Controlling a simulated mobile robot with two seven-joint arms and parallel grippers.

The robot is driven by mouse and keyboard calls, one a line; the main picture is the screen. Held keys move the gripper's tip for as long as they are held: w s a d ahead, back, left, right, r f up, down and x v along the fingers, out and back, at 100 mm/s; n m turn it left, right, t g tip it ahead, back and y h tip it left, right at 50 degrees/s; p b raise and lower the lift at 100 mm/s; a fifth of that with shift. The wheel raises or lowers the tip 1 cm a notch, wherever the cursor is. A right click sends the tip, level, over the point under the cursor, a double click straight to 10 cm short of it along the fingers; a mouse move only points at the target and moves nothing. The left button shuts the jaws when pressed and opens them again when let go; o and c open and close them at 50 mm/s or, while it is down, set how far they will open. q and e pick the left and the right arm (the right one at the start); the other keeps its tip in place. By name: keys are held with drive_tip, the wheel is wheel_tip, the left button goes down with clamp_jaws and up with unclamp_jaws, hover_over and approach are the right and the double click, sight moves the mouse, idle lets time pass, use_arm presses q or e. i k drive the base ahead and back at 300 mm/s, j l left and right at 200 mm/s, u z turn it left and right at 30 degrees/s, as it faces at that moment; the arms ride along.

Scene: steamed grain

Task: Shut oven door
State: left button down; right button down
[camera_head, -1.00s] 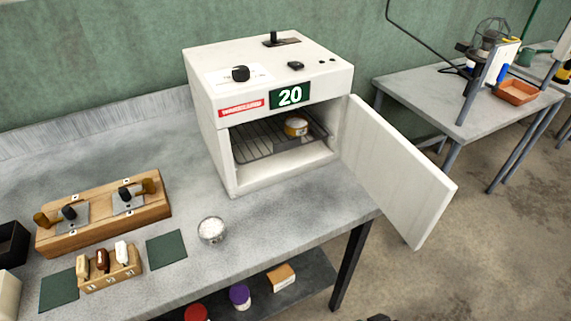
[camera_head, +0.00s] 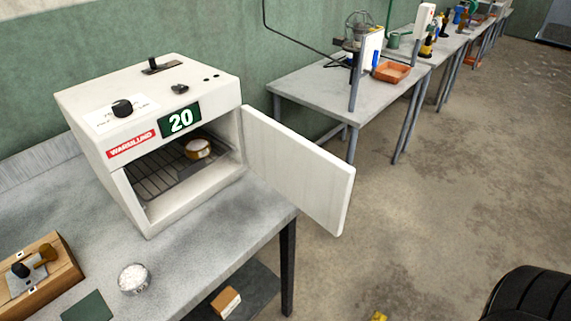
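The white oven (camera_head: 150,125) stands on the grey bench at the left of the head view, its display reading 20. Its door (camera_head: 300,175) is swung wide open to the right, sticking out past the bench's right end. Inside, a small tan round container (camera_head: 198,148) sits on the wire rack (camera_head: 165,172). Neither gripper can be made out; a dark rounded shape at the lower right corner may be part of me.
A bowl of white grains (camera_head: 133,279) and a green mat (camera_head: 88,307) lie on the bench (camera_head: 225,225) before the oven. Another table (camera_head: 330,95) stands behind the door. The floor (camera_head: 430,200) to the right is mostly clear.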

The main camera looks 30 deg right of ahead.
sight(319, 183)
drive_tip(key=l+u, duration=0.55)
drive_tip(key=u, duration=0.2)
drive_tip(key=l+u, duration=0.3)
drive_tip(key=l, duration=0.65)
drive_tip(key=k+l, duration=0.1)
drive_tip(key=l, duration=0.35)
drive_tip(key=k+l, duration=0.1)
drive_tip(key=l, duration=0.35)
drive_tip(key=k+l, duration=0.1)
drive_tip(key=l, duration=0.3)
drive_tip(key=i+l+u, duration=0.05)
